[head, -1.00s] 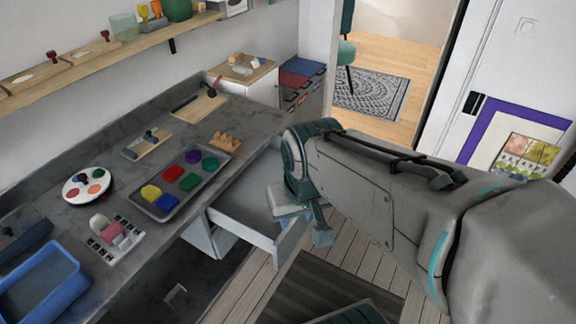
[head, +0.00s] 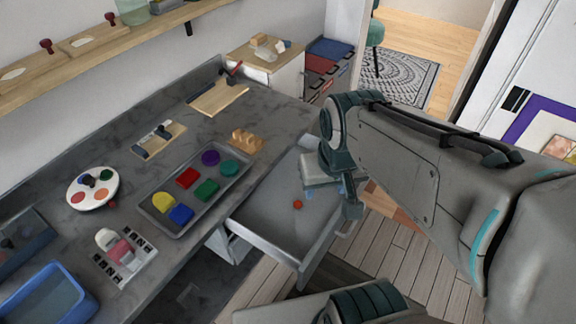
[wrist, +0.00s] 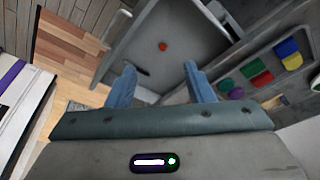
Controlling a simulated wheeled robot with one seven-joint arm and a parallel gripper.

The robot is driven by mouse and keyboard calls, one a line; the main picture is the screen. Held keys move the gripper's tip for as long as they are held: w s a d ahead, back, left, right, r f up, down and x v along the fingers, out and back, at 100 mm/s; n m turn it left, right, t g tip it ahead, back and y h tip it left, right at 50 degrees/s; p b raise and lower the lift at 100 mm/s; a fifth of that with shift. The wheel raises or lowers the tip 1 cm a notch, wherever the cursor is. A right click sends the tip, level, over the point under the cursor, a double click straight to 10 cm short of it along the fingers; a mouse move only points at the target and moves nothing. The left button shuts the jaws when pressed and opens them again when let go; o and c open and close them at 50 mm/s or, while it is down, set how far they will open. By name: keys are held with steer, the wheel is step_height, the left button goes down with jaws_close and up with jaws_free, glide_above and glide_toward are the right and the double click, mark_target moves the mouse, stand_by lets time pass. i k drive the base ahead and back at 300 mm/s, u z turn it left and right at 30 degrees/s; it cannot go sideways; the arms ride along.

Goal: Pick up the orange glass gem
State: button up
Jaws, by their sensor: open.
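The orange glass gem (head: 298,204) is a small round orange-red piece lying on the floor of the open grey drawer (head: 268,222). In the wrist view the gem (wrist: 163,47) shows beyond my fingertips, roughly between them, inside the drawer (wrist: 190,62). My gripper (wrist: 158,78) is open and empty, its two blue fingers spread apart. In the head view my gripper is at the drawer's right side, largely hidden behind my wrist. The gem is apart from the fingers.
The grey worktop (head: 130,200) above the drawer holds a tray (head: 160,224) of several coloured pieces, a round white palette (head: 78,205), a wooden rack (head: 246,140) and a blue bin (head: 45,308). The drawer's front panel (head: 322,250) stands out over the floor. A dark slot shows in the drawer in the wrist view.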

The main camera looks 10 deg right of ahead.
mark_target(297, 204)
steer(key=u, duration=3.1)
steer(key=k, duration=1.55)
steer(key=z, duration=1.6)
steer(key=i, duration=1)
